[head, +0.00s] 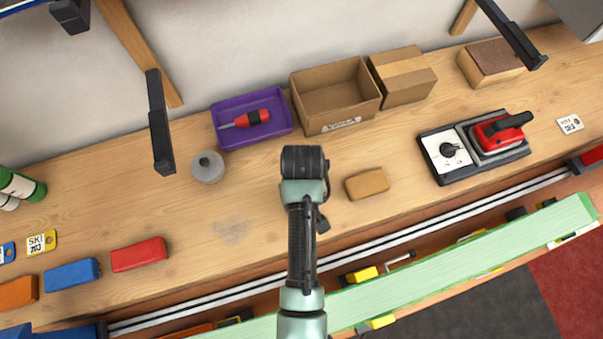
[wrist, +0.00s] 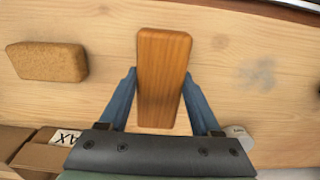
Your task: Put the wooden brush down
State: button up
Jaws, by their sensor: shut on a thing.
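The wooden brush (wrist: 164,62) shows in the wrist view as a smooth orange-brown wooden block with rounded corners. My gripper (wrist: 161,80) is shut on it, with one blue finger along each long side. The brush extends past the fingertips, over the bare bench top (wrist: 215,110). Its underside is hidden, and I cannot tell whether it touches the bench. In the head view my gripper (head: 305,163) is over the middle of the bench, and my wrist hides the brush.
A cork block (head: 367,184) lies to the right of my gripper. A grey round weight (head: 208,167) and a purple tray (head: 233,139) with a red-handled screwdriver (head: 246,118) are left. An open cardboard box (head: 338,113) stands behind. Bare wood lies front-left.

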jog(key=shift+f, duration=1.55)
jog(key=shift+f, duration=0.1)
jog(key=o, duration=1.2)
